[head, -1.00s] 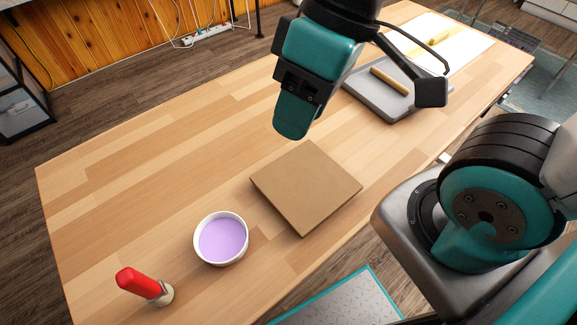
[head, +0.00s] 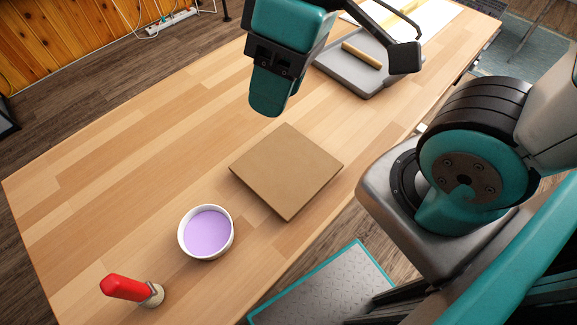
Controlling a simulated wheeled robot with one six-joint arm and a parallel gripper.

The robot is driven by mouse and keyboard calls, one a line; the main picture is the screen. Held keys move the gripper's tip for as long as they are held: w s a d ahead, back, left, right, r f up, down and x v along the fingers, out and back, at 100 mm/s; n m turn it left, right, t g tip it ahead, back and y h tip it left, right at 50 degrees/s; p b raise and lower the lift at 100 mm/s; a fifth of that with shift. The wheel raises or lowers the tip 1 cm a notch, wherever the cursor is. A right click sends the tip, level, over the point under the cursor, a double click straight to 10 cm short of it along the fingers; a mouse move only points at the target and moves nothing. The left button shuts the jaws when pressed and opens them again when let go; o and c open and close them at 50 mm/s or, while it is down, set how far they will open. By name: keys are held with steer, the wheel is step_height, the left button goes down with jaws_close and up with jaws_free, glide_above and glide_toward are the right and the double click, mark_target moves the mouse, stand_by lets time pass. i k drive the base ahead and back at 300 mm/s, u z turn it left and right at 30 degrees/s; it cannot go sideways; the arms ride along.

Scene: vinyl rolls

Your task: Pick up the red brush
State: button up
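The red brush (head: 126,288) is at the near left of the wooden table, its red handle pointing left and its pale round end (head: 154,294) at the right. My gripper (head: 268,98) hangs over the middle of the table, well apart from the brush, up and to its right. Only its teal finger side shows from here, so I cannot see whether it is open or shut. No object shows in it.
A white bowl of purple liquid (head: 207,232) stands just right of the brush. A brown square board (head: 286,172) lies beyond it. A grey tray (head: 345,80) with a yellowish roll (head: 362,55) is at the far end. The table's left side (head: 110,170) is clear.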

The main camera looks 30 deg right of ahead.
mark_target(149, 294)
steer(key=u, duration=0.05)
steer(key=k, duration=0.5)
steer(key=u, duration=2.15)
steer(key=k, duration=0.6)
steer(key=z, duration=0.9)
steer(key=i, duration=0.95)
steer(key=u, duration=0.65)
steer(key=k, duration=0.15)
steer(key=u, duration=0.15)
